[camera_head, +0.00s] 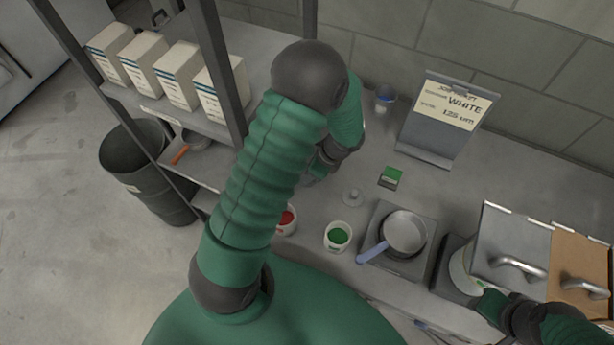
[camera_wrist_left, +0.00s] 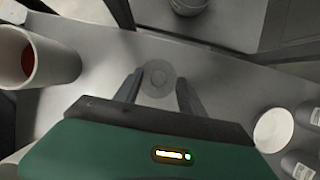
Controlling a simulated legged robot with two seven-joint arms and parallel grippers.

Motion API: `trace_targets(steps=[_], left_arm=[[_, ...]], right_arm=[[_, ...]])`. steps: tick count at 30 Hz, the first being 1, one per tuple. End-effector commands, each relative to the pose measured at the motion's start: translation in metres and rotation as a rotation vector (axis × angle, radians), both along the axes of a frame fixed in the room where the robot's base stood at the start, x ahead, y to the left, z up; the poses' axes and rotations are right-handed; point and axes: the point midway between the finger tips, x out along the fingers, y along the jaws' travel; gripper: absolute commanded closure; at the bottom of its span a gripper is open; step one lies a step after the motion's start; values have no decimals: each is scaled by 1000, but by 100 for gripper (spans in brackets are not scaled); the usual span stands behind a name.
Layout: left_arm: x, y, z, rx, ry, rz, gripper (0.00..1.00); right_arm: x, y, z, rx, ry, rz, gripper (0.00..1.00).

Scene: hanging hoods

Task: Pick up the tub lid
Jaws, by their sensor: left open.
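The tub lid (camera_head: 352,197) looks like a small pale grey disc with a raised centre, lying flat on the bench. In the left wrist view the lid (camera_wrist_left: 158,78) appears between and beyond my two fingertips. My left gripper (camera_wrist_left: 158,88) is open, with nothing held. In the head view my left arm hides most of that gripper. A white tub with red contents (camera_head: 287,221) and a white tub with green contents (camera_head: 338,236) stand near the lid. My right gripper (camera_head: 487,297) is by the pot at lower right; its jaws are unclear.
A pan (camera_head: 404,232) sits on a grey plate right of the tubs. A green block (camera_head: 391,177), a cup (camera_head: 385,97) and a sign stand (camera_head: 440,120) are behind. A shelf with white cartons (camera_head: 176,75) and a dark bin (camera_head: 148,172) are left.

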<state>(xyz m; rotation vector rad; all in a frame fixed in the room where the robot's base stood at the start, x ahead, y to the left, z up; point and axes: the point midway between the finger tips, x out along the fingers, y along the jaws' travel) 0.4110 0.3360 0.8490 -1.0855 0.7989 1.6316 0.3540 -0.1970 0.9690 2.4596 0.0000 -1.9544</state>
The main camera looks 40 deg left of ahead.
Motion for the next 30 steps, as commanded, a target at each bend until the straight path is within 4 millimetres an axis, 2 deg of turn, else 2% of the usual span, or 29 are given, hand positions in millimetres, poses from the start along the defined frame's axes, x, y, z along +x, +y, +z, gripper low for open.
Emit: trace_targets(steps=[2, 8, 18, 30], left_arm=[[-1, 2, -6, 0, 0, 0, 53], [-1, 3, -6, 0, -1, 0, 54], [-1, 2, -6, 0, -1, 0, 99], [0, 2, -2, 0, -3, 1, 100]], right_arm=[[0, 0, -1, 0, 0, 0, 64], [0, 0, 0, 0, 0, 0, 64], [0, 0, -1, 0, 0, 0, 64], [0, 0, 0, 0, 0, 0, 64]])
